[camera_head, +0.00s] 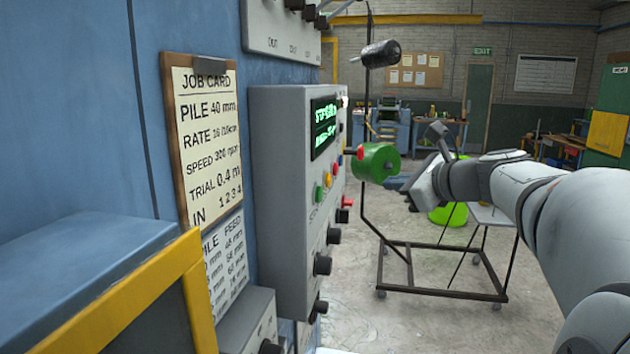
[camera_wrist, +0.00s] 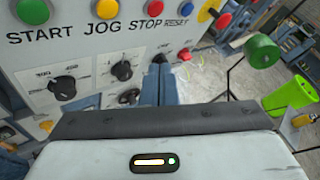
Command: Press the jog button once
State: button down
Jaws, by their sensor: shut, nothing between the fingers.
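The yellow jog button (camera_wrist: 107,8) sits at the top edge of the wrist view, above the printed word JOG. It is between the green START button (camera_wrist: 32,10) and the red STOP button (camera_wrist: 153,6). In the head view the jog button (camera_head: 327,179) shows small on the side of the grey control box (camera_head: 280,190). My gripper (camera_wrist: 160,62) is shut and empty, its narrow tip below the button row and to the right of the jog button in the wrist view. A gap to the panel shows in the head view; the fingertips are unclear there.
Black knobs (camera_wrist: 122,70) and a red button (camera_wrist: 184,54) stick out below the button row. A green drum (camera_head: 378,162) hangs near the box. A wheeled frame (camera_head: 440,270) stands on the open floor. A job card (camera_head: 205,140) hangs left of the box.

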aim_at(327, 180)
jog(key=shift+a, duration=0.1)
jog(key=w+a, duration=0.2)
jog(key=a, duration=0.6)
jog(key=shift+w+p, duration=0.3)
jog(key=shift+p, duration=0.1)
jog(key=shift+a, duration=0.1)
dwell(1.8)
jog(key=shift+a, duration=0.4)
jog(key=shift+w+a, duration=0.2)
jog(key=shift+a, duration=0.3)
dwell(0.6)
jog(key=shift+d, duration=0.15)
jog(key=shift+s+d, duration=0.3)
jog(key=shift+d, duration=0.45)
